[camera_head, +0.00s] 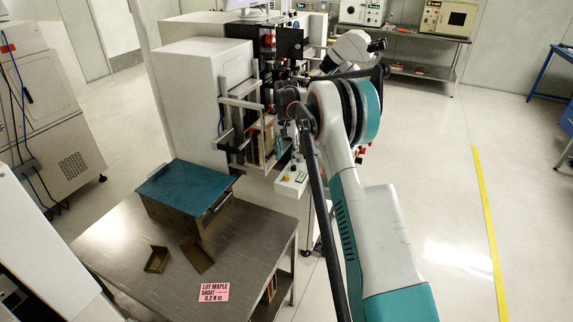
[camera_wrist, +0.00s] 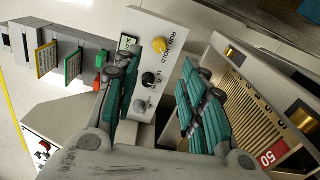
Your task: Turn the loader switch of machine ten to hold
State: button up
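A pale control panel (camera_wrist: 170,62) fills the middle of the wrist view. It bears the letters RUN HOLD, a yellow button (camera_wrist: 160,45), a black knob (camera_wrist: 148,79) and a smaller grey control (camera_wrist: 140,105). I cannot read which way the knob is set. My gripper (camera_wrist: 160,72) is open, with its teal-padded fingers on either side of the knob and nothing seen between them. I cannot tell whether a finger touches the panel. In the head view the panel (camera_head: 291,188) sits low on the front of the white machine (camera_head: 193,90), beside my gripper. No machine number is readable.
A slatted magazine (camera_wrist: 247,105) with a red 50 tag (camera_wrist: 270,158) stands close right of my fingers in the wrist view. In the head view, a steel table (camera_head: 125,232) holds a teal-topped box (camera_head: 187,185) and small trays. Floor is clear at right.

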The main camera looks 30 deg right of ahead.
jog(key=shift+r, duration=1.1)
